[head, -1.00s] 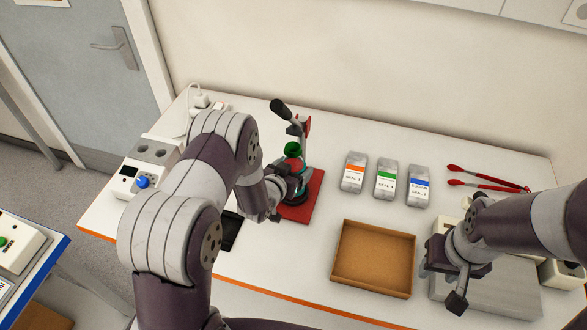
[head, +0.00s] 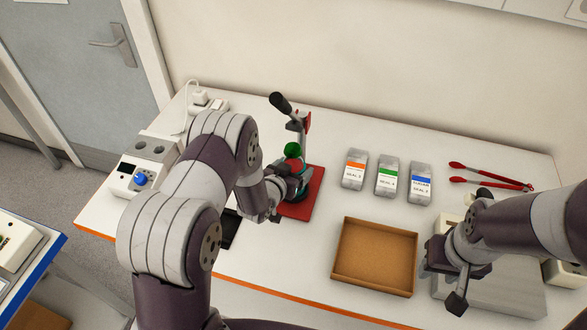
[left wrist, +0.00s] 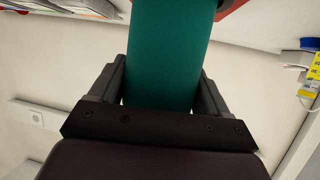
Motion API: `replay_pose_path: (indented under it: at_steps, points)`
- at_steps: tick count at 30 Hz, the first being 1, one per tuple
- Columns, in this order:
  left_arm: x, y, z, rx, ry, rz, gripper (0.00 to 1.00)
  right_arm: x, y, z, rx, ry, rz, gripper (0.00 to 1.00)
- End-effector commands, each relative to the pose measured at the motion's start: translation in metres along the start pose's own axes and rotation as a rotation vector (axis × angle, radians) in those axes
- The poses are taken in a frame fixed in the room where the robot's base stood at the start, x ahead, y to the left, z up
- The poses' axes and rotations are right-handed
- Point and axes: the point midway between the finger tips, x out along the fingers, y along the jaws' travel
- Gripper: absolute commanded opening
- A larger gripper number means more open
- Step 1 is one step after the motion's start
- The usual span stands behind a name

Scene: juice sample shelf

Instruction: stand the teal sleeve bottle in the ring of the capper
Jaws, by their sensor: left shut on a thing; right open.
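The teal sleeve bottle (left wrist: 168,55) fills the middle of the left wrist view, between the two fingers of my left gripper (left wrist: 165,95), which is shut on it. In the head view my left gripper (head: 290,188) is at the capper, and its arm hides most of the bottle; a green top (head: 292,150) shows above it. My right gripper (head: 455,285) is open and empty at the right.
Several grey packs with orange, green and blue labels (head: 388,179) stand right of the capper. A brown tray (head: 345,277) lies in front of them. Red tongs (head: 490,177) lie at the back right. A device with a blue knob (head: 128,178) stands at the left.

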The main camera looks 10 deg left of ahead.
Motion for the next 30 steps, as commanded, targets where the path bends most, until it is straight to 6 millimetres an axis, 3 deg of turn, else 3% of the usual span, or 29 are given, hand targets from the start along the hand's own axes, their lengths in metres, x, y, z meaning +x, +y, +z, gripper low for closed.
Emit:
replay_pose_path:
  at_steps: [28, 29, 30]
  points:
    - [0.0019, -0.0001, 0.0036, 0.0, 0.003, 0.0, 0.35, 0.0071, 0.0, 0.0008, 0.0, 0.0, 0.0, 0.43]
    - [0.0019, -0.0001, 0.0035, 0.0, 0.003, 0.0, 0.83, 0.0071, 0.0, 0.0008, 0.0, 0.0, 0.0, 0.43]
    - [0.0019, -0.0001, 0.0036, 0.0, 0.003, 0.0, 0.96, 0.0071, 0.0, 0.0008, 0.0, 0.0, 0.0, 0.43]
